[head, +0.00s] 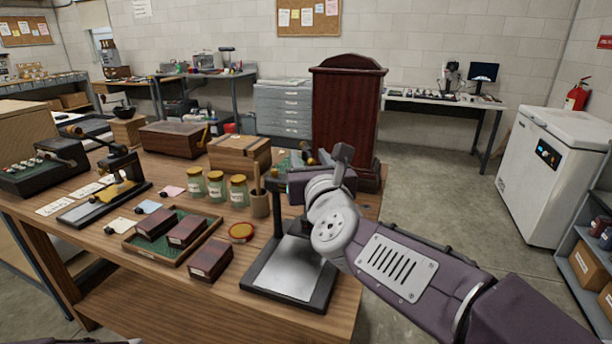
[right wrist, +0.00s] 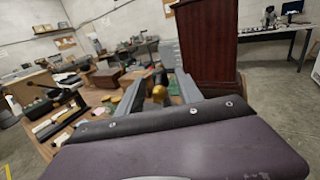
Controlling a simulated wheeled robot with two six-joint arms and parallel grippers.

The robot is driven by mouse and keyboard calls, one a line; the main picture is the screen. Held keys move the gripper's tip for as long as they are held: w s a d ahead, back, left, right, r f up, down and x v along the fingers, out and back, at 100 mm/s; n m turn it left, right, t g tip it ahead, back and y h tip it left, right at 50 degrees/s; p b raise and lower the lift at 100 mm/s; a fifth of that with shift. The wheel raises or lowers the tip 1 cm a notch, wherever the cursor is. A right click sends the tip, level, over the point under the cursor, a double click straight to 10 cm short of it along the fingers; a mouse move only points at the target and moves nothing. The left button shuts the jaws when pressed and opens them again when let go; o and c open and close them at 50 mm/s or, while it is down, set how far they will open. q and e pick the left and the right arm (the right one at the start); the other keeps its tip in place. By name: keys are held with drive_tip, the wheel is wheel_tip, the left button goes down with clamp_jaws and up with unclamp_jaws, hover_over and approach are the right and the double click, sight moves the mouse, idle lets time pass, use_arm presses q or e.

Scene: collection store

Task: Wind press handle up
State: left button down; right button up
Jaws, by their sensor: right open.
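A small press with a dark base and a pale metal plate (head: 290,272) stands at the front right of the wooden table in the head view. Its dark upright (head: 278,205) shows, but its upper part is largely hidden behind my right arm. My right gripper (head: 318,160) is at the height of the press's top, its fingers open. In the right wrist view, a brass-coloured knob (right wrist: 158,92) appears between the two grey fingers of my right gripper (right wrist: 158,88), with space on both sides. I cannot tell how far the knob is from the fingertips. My left gripper is not in view.
A green-lined tray (head: 182,256) with dark boxes, several jars (head: 217,185) and a tool cup (head: 260,204) stand left of the press. Another lever device (head: 120,168) is farther left. A tall dark-red cabinet (head: 346,110) stands behind.

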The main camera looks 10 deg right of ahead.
sight(306, 151)
drive_tip(key=w, duration=0.4)
drive_tip(key=shift+w+d+f, duration=0.1)
drive_tip(key=shift+w+d, duration=0.1)
drive_tip(key=shift+w, duration=0.05)
drive_tip(key=shift+s, duration=0.1)
